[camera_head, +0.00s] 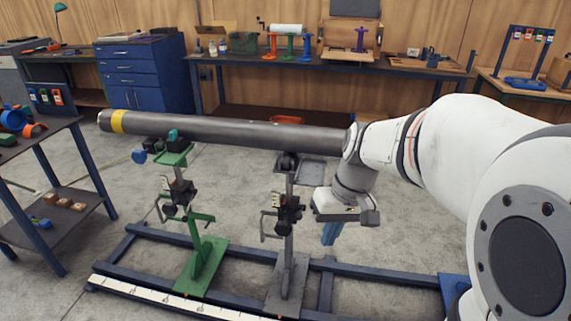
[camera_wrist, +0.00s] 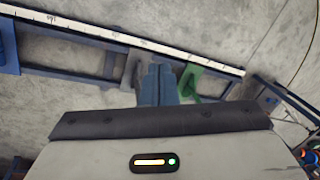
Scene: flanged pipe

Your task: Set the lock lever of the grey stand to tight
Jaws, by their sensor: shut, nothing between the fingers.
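The grey stand (camera_head: 288,283) stands on the blue floor frame, holding the right part of the dark pipe (camera_head: 235,131). A black clamp (camera_head: 290,212) sits midway up its post. A thin bent metal lever (camera_head: 264,232) shows left of the clamp; I cannot tell its setting. My gripper (camera_head: 329,236) is right of the grey stand, pointing down, apart from it. Its blue fingers are shut and empty. In the wrist view the fingers (camera_wrist: 158,84) are together, with a grey piece (camera_wrist: 133,69), likely the stand's base, beside them. The lever cannot be made out there.
A green stand (camera_head: 205,255) holds the pipe further left, and its base (camera_wrist: 196,82) shows in the wrist view. A blue floor frame (camera_head: 150,268) with a white ruler strip (camera_head: 150,300) runs below. A shelf table (camera_head: 75,206) is at left. Open floor lies behind.

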